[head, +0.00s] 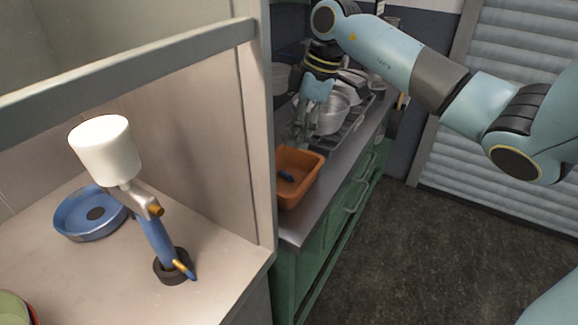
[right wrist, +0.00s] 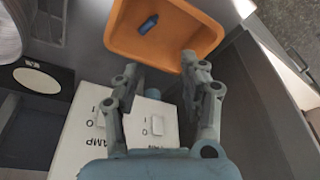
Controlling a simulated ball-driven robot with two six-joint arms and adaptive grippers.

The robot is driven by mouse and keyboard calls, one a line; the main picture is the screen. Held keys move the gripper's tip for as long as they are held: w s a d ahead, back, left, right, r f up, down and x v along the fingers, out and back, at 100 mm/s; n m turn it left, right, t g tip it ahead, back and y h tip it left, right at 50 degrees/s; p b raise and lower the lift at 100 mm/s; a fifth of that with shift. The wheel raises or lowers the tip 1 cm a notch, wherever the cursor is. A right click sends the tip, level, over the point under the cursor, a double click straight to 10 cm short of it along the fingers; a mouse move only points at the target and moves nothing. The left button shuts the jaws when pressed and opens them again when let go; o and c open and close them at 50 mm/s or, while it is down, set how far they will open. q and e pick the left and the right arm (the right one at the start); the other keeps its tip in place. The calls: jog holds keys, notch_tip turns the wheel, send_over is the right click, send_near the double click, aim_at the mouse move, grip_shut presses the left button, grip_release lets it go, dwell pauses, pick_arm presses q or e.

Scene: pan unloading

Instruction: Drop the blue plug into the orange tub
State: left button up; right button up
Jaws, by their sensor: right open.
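The orange tub (head: 313,186) stands on the grey counter near its front end. The blue plug (head: 287,175) lies inside it on the floor of the tub. In the right wrist view the tub (right wrist: 205,32) is at the top, with the plug (right wrist: 148,24) lying in it. My right gripper (head: 304,134) hangs above the counter just behind the tub, pointing down. Its fingers (right wrist: 160,66) are spread, with nothing between them, and apart from the plug. My left gripper is not in view.
A silver pan (head: 335,111) stands behind the right gripper. A white switch panel (right wrist: 85,130) lies below the fingers in the right wrist view. A pale partition (head: 258,120) borders the counter at left; beyond it are a spray gun (head: 103,150) and a blue dish (head: 75,228).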

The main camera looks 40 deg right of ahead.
jog(key=v, duration=1)
jog(key=shift+a, duration=0.1)
